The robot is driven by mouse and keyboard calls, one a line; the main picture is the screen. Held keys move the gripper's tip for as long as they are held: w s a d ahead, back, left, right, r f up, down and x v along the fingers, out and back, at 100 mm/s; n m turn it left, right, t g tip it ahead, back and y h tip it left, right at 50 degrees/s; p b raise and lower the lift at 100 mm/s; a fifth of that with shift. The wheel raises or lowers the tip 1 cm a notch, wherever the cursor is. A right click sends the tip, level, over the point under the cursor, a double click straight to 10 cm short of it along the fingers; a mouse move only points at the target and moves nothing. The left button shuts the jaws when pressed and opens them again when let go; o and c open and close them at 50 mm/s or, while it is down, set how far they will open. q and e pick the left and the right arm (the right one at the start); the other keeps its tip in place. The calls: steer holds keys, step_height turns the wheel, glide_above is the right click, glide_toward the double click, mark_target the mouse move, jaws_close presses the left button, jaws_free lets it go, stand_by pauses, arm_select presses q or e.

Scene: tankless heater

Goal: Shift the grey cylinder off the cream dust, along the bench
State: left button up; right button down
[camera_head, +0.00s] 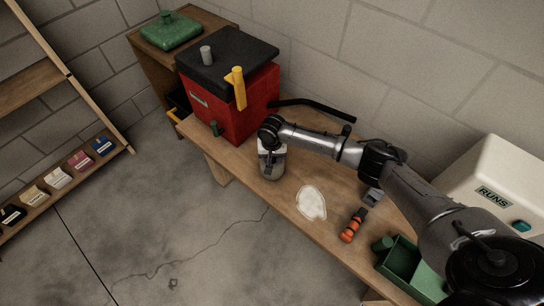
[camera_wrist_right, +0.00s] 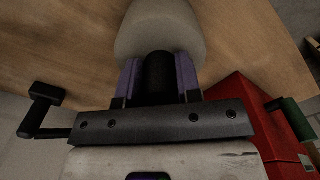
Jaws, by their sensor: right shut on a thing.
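The grey cylinder (camera_head: 272,169) is upright at the bench's front edge, left of the cream dust (camera_head: 311,203) and apart from it. I cannot tell whether its base touches the wood. My right gripper (camera_head: 271,150) is above it, pointing down. In the right wrist view the gripper (camera_wrist_right: 159,78) is shut on the dark knob (camera_wrist_right: 160,72) of the cylinder (camera_wrist_right: 160,28), whose pale body shows beyond the fingers. The cream dust is a flat pale patch on the bench (camera_head: 239,165). My left gripper is out of view.
A red box with a black lid (camera_head: 240,112) and a yellow handle stands just left of the cylinder. A black bar (camera_head: 312,108) lies behind. Right of the dust are an orange-and-dark tool (camera_head: 352,226), a green tray (camera_head: 408,270) and a cream machine (camera_head: 490,185).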

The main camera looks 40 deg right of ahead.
steer(key=shift+f, duration=0.5)
stand_by(0.4)
steer(key=c, duration=0.9)
jaws_free()
steer(key=shift+o, duration=0.9)
step_height(320, 180, up, 13)
steer(key=p, duration=0.4)
steer(key=shift+f, duration=0.1)
steer(key=shift+r, duration=0.5)
